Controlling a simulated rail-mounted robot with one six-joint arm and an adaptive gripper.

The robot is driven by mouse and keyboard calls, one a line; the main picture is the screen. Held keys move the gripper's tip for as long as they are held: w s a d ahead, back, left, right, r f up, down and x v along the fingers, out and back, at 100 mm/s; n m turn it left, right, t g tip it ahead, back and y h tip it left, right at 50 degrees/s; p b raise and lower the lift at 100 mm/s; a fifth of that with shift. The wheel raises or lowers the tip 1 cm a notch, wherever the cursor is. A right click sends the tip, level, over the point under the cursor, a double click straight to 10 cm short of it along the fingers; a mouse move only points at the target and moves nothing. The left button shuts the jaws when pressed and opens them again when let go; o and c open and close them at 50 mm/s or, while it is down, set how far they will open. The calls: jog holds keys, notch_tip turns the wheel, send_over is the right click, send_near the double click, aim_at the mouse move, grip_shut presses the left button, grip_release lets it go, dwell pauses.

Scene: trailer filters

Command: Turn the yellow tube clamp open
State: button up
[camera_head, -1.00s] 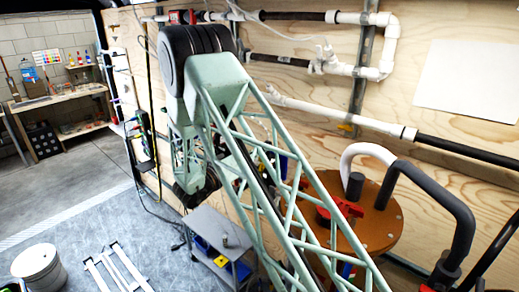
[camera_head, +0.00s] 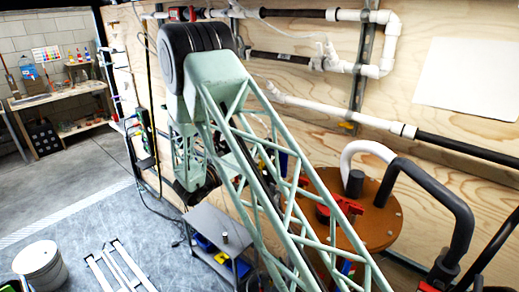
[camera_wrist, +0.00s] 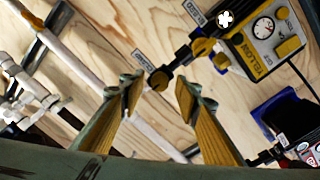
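In the wrist view, my gripper (camera_wrist: 158,86) is open, with its two yellow-padded fingers apart. A yellow clamp-like part (camera_wrist: 203,46) sits farther along this fitting, up and right of the fingers. Beside it is a box labelled YELLOW (camera_wrist: 262,45) with a round gauge and yellow knobs. Which yellow part is the tube clamp is not certain. My gripper is not distinguishable in the head view.
White pipes (camera_wrist: 60,50) run along the plywood wall at left in the wrist view. A dark blue part (camera_wrist: 285,115) is at right. In the head view, a grey cart (camera_head: 207,220) and a white bucket (camera_head: 40,265) stand on the floor; a brown round lid (camera_head: 385,225) is at right.

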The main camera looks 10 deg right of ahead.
jog(key=shift+a, duration=0.1)
jog(key=v, duration=1.1)
jog(key=shift+s+a, duration=0.25)
jog(key=shift+s, duration=0.05)
dwell(0.4)
